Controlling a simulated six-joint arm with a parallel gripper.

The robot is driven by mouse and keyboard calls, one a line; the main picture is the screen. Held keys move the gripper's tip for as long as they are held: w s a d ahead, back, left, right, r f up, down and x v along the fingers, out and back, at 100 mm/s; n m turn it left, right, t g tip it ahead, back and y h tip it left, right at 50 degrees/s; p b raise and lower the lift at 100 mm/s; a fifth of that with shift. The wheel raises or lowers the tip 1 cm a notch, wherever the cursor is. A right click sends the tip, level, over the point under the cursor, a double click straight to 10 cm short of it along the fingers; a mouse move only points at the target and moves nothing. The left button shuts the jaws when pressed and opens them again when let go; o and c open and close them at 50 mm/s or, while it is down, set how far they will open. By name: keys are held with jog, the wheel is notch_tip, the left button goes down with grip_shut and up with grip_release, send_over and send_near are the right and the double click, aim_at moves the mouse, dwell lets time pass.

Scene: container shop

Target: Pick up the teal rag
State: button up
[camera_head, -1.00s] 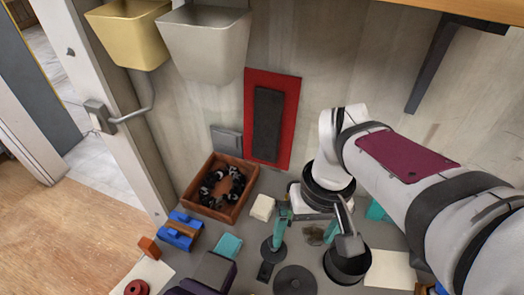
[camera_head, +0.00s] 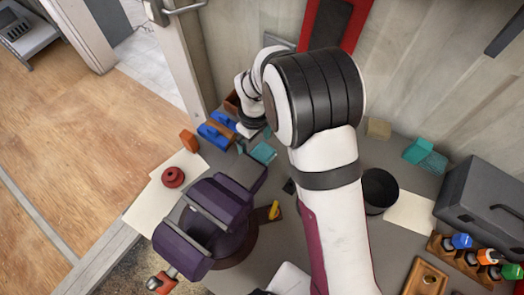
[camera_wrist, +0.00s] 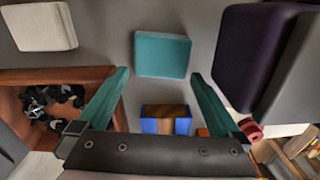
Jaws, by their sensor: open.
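The teal rag (camera_head: 263,153) is a flat rectangular piece on the grey bench, between the blue-and-wood object and the purple vise. In the wrist view the rag (camera_wrist: 162,52) lies flat at top centre, its near edge around the level of my fingertips. My gripper (camera_wrist: 160,75) is open and empty, with one green finger on each side of the rag's near end in the picture. I cannot tell its height above the rag. In the head view my arm hides most of the gripper.
The blue-and-wood object (camera_wrist: 165,122) shows between my fingers. A brown crate (camera_wrist: 75,76) with black items is left, a pale block (camera_wrist: 38,27) upper left. The purple vise (camera_head: 205,225) stands close to the rag. A second teal item (camera_head: 425,155) lies at the right.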

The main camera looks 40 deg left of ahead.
jog(key=shift+f, duration=0.75)
jog(key=shift+c, duration=0.3)
jog(key=c, duration=1)
jog(key=shift+r, duration=0.15)
jog(key=shift+r, duration=0.35)
notch_tip(320, 180, up, 3)
jog(key=w+d+r, duration=0.1)
jog(key=d+r, duration=0.1)
jog(key=d, duration=0.1)
jog(key=w+d+r, duration=0.1)
jog(key=d+r, duration=0.1)
jog(key=d, duration=0.2)
jog(key=w+d+r, duration=0.2)
jog(key=d+r, duration=0.1)
jog(key=d, duration=0.1)
